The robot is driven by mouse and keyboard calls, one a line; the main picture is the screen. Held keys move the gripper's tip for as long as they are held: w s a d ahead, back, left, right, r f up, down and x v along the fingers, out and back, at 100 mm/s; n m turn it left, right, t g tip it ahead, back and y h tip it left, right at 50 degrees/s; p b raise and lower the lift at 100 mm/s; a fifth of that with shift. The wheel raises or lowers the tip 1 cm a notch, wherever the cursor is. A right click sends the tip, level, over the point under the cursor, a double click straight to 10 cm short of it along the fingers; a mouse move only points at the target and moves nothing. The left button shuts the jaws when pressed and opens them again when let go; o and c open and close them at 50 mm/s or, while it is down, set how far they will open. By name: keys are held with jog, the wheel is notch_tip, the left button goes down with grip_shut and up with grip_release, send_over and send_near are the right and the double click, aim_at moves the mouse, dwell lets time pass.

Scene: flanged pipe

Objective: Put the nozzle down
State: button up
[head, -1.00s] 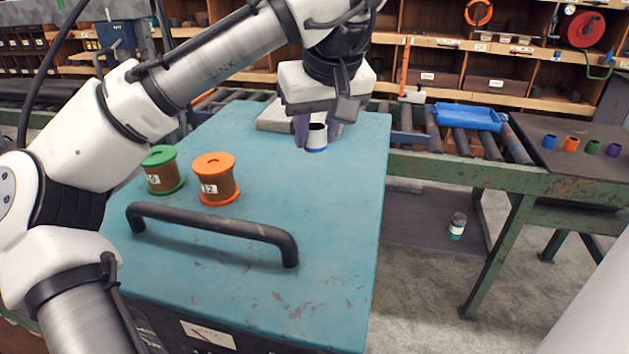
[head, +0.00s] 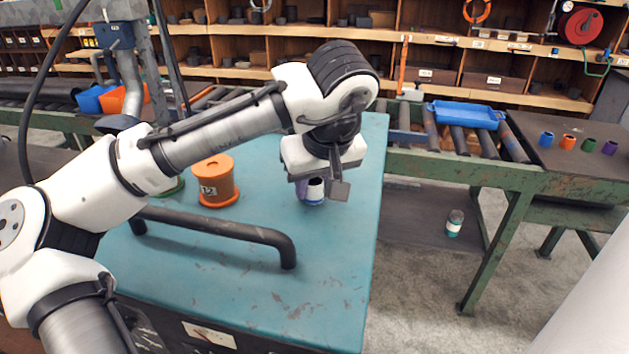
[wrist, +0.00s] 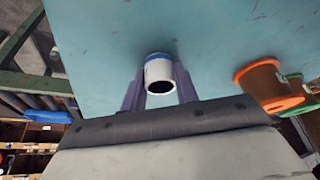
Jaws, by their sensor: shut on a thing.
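The nozzle (head: 315,192) is a short white tube with a blue band at its lower end and a dark open top. My gripper (head: 316,188) is shut on it, with a purple finger on its left side in the head view. In the wrist view the nozzle (wrist: 158,72) sits between the two purple fingers (wrist: 159,90), its dark opening towards the camera. It is upright over the teal bench top (head: 330,270), its blue end at or just above the surface; I cannot tell whether it touches.
An orange spool (head: 215,182) stands left of my gripper, and a green spool (head: 172,188) is mostly hidden behind my arm. A black bar handle (head: 220,229) crosses the bench top in front. The bench's right side is clear. A blue tray (head: 465,114) lies on the rollers beyond.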

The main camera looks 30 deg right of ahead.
jog(key=o, duration=1)
jog(key=shift+f, duration=0.1)
jog(key=shift+r+p, duration=0.3)
jog(key=b+v, duration=0.2)
jog(key=v, duration=0.9)
jog(key=shift+s+r, duration=0.15)
jog(key=shift+r, duration=0.2)
